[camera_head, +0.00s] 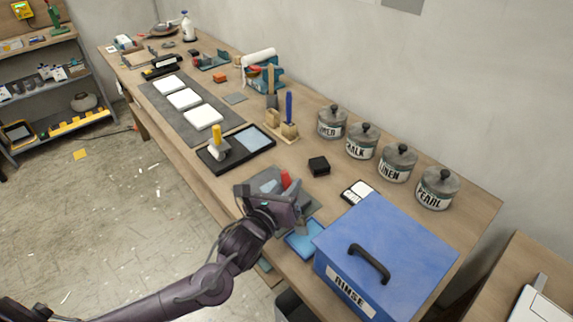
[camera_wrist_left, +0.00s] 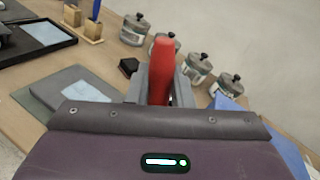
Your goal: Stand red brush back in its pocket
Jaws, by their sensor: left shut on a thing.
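The red brush (camera_head: 286,179) is held upright or nearly so in my left gripper (camera_head: 281,197), above the near side of the bench. In the left wrist view its red handle (camera_wrist_left: 162,68) rises between the grey fingers of my left gripper (camera_wrist_left: 158,88). Its lower end is hidden. A wooden holder (camera_head: 288,131) with pockets stands farther back on the bench, with a blue-handled brush (camera_head: 289,105) upright in it. The holder also shows at the top left of the left wrist view (camera_wrist_left: 93,29). My right gripper is not in view.
A blue RINSE box (camera_head: 385,250) stands right of my left gripper. Labelled jars (camera_head: 397,163) line the wall side. A small black block (camera_head: 319,166) sits between gripper and jars. A black tray (camera_head: 250,141) with a yellow-handled tool (camera_head: 217,139) lies left of the holder.

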